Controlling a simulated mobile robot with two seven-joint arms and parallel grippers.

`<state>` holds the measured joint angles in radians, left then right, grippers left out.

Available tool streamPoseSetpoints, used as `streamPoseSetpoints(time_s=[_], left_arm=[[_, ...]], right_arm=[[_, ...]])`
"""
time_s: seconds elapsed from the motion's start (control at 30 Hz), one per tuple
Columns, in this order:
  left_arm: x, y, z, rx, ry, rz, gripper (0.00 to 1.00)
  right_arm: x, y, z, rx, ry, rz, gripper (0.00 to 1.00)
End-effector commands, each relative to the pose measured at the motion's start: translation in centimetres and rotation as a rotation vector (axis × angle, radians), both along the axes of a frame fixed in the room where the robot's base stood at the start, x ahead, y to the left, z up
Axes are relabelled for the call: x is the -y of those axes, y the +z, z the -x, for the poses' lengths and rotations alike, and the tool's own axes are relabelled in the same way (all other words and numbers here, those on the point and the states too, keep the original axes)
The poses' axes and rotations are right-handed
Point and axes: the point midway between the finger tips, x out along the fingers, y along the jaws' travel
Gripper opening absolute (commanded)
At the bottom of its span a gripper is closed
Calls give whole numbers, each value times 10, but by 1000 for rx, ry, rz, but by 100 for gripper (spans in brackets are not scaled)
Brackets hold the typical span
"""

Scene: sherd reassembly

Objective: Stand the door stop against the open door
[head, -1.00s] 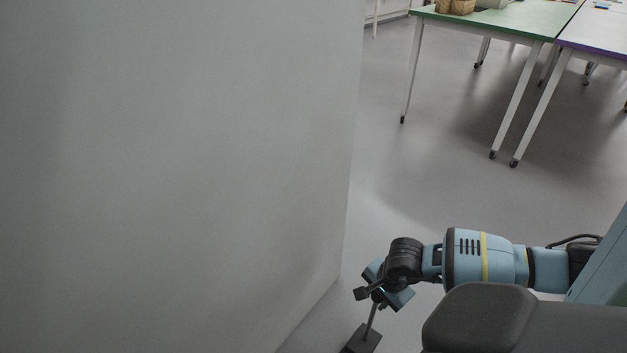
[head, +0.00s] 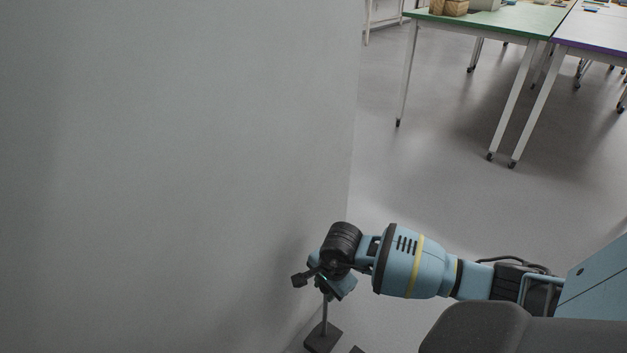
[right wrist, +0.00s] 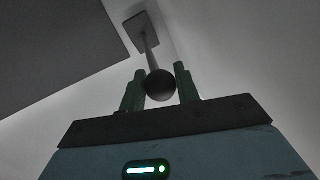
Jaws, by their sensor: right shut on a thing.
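The door stop has a dark flat base (head: 322,338), a thin upright rod and a dark ball knob (right wrist: 160,84) on top. My right gripper (head: 326,284) is shut on it near the knob, and the fingers stand on either side of the knob in the right wrist view. The base is close to the foot of the door (head: 180,180), a large plain grey panel filling the left of the head view. I cannot tell whether the base touches the door or rests fully on the floor. My left gripper is not in view.
Grey floor (head: 420,190) lies open beyond the door's free edge. A green-edged table (head: 490,24) and a purple-edged table (head: 600,50) on legs stand at the back right.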

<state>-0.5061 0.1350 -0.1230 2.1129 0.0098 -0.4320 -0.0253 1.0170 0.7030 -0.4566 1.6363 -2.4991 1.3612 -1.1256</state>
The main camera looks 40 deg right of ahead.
Motion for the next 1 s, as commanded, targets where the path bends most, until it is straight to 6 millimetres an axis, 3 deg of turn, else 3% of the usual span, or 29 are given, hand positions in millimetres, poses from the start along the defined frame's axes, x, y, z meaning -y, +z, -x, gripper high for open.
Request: streamPoseSetpoints(time_s=[0.1,0.63,1.0], left_arm=[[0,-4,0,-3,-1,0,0],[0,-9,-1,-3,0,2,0],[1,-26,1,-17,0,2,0]], right_arm=[[-4,0,-11,5,0,0,0],[-12,-1,-25,6,-1,-2,0],[-11,-36,-24,2,-1,1,0]])
